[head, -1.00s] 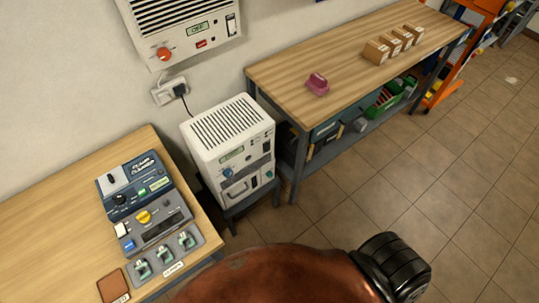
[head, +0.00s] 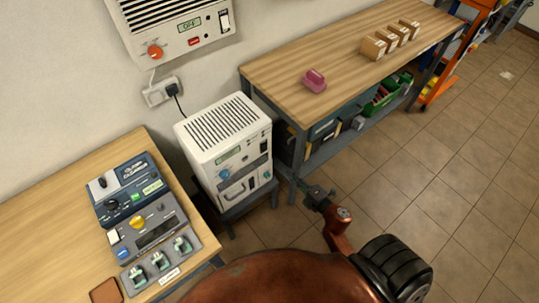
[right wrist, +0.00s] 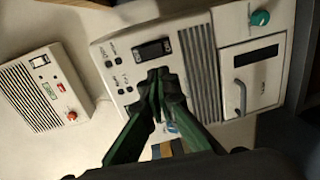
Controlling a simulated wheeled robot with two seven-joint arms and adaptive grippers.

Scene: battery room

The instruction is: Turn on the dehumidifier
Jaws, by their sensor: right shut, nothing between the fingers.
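The dehumidifier seems to be the white box (head: 205,135) on a low dark stand between the two benches. In the right wrist view the gripper (right wrist: 157,82) covers part of a white housing (right wrist: 228,45) with a dark rocker switch, small buttons, grille and teal knob; contact cannot be told. My left gripper is not in view.
A white wall unit (head: 170,22) reads OFF and has a red knob. A blue-grey control device (head: 130,185) lies on the left bench. The right bench (head: 345,60) holds a pink object and several small boxes. Tiled floor is open at right.

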